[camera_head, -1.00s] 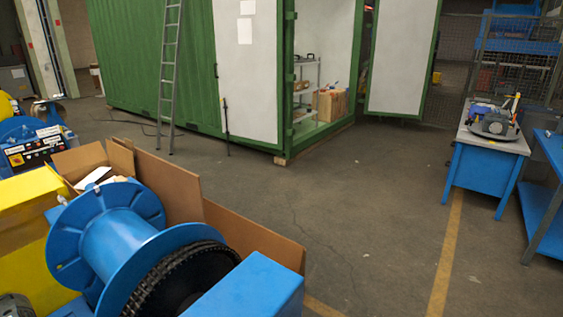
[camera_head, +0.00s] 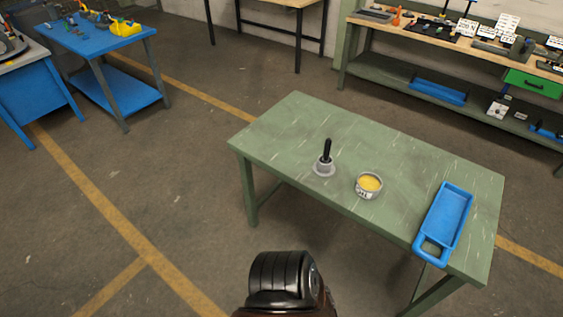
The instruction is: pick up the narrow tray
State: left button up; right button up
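A narrow blue tray (camera_head: 447,217) with raised sides and a loop handle at its near end lies on the right end of a green table (camera_head: 290,125). The handle reaches the table's front edge. The tray looks empty. Neither of my grippers is in view, so nothing of mine is seen touching the tray.
An open tin (camera_head: 369,185) of yellow stuff and a black-handled tool on a grey base (camera_head: 325,162) stand left of the tray. A black ribbed thing (camera_head: 282,280) is at the bottom edge. A blue bench (camera_head: 95,42) stands back left. Floor left of the table is clear.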

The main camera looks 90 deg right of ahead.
aim_at(442, 224)
jog(key=z, duration=4.4)
